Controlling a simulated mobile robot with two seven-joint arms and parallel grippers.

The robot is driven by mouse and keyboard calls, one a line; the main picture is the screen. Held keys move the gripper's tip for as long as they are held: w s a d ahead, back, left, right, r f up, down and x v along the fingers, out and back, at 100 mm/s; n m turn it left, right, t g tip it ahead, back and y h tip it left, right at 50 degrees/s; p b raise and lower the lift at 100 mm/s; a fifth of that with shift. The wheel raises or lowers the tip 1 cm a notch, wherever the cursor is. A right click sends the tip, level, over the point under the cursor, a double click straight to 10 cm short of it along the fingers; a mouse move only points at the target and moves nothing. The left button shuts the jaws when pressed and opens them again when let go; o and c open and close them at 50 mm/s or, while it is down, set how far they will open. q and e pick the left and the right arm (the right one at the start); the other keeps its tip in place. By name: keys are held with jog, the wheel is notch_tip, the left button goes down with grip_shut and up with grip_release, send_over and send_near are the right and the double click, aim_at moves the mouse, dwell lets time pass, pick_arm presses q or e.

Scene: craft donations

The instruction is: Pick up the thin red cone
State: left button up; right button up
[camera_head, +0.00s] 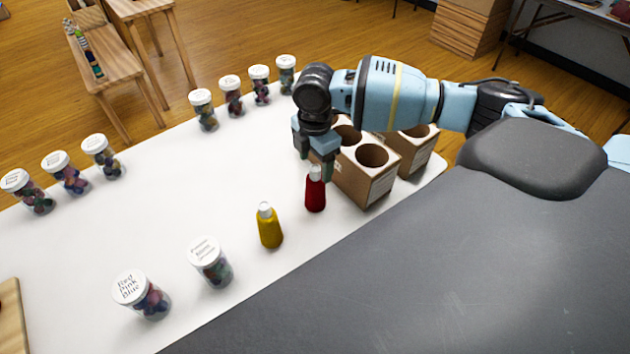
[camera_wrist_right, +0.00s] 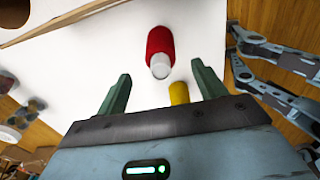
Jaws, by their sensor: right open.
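The thin red cone (camera_head: 315,195) stands upright on the white table, with a pale tip on top. It also shows in the right wrist view (camera_wrist_right: 160,43), its tip facing the camera, in the gap ahead of the fingers. My right gripper (camera_head: 314,165) is open and empty, just above and behind the cone's tip in the head view. Its two green fingers also show in the right wrist view (camera_wrist_right: 161,72). I cannot tell whether a finger touches the cone. My left gripper is not seen.
A cardboard holder with round holes (camera_head: 366,188) stands right beside the red cone, with another (camera_head: 415,152) behind it. A yellow cone (camera_head: 269,230) stands to the front left. Several lidded jars line the table, including one at the front (camera_head: 210,262). The table's middle is clear.

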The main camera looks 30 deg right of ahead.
aim_at(315, 188)
notch_tip(315, 188, down, 5)
jog(key=shift+f, duration=0.1)
dwell(0.3)
jog(key=c, duration=1.4)
